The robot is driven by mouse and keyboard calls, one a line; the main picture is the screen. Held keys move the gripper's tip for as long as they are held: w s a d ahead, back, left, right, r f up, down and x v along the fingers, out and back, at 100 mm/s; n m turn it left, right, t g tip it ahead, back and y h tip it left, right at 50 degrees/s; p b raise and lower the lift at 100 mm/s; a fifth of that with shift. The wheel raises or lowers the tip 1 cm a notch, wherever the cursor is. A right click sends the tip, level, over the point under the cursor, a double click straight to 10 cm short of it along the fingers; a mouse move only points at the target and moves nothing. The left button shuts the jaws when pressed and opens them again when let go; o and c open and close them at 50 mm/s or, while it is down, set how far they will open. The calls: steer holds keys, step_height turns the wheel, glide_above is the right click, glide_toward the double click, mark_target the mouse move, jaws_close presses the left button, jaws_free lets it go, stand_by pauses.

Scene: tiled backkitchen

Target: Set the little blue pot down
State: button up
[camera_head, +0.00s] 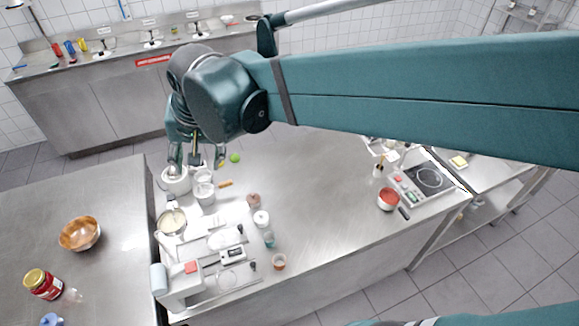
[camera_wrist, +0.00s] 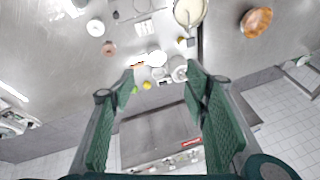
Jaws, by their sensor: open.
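My gripper (camera_head: 197,163) is open over the far left end of the steel counter, and nothing shows held between its fingers. It also shows open in the wrist view (camera_wrist: 163,72). White containers (camera_head: 176,181) stand just below or beside its fingertips; I cannot tell whether they touch. A small blue object (camera_head: 51,320), cut off by the lower left picture edge, stands on the left table; I cannot tell if it is the little blue pot.
A pan (camera_head: 172,221), scale and small jars crowd the counter's left part. A wooden bowl (camera_head: 80,233) and red jar (camera_head: 43,284) stand on the left table. A red-filled pot (camera_head: 388,199) stands near the hob (camera_head: 428,178). The counter's middle is clear.

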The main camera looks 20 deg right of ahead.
steer(key=s+d+f+n+t, duration=0.1)
steer(key=s+d, duration=0.3)
steer(key=d, duration=0.3)
steer(key=s+d+f+n+t+h, duration=0.1)
steer(key=s+d, duration=0.3)
steer(key=d, duration=0.3)
steer(key=s+d+f+n+t, duration=0.1)
steer(key=s+d, duration=0.3)
steer(key=d, duration=0.3)
steer(key=shift+s+d+f+h, duration=0.2)
steer(key=shift+s+f+h, duration=0.1)
steer(key=shift+f+h, duration=0.1)
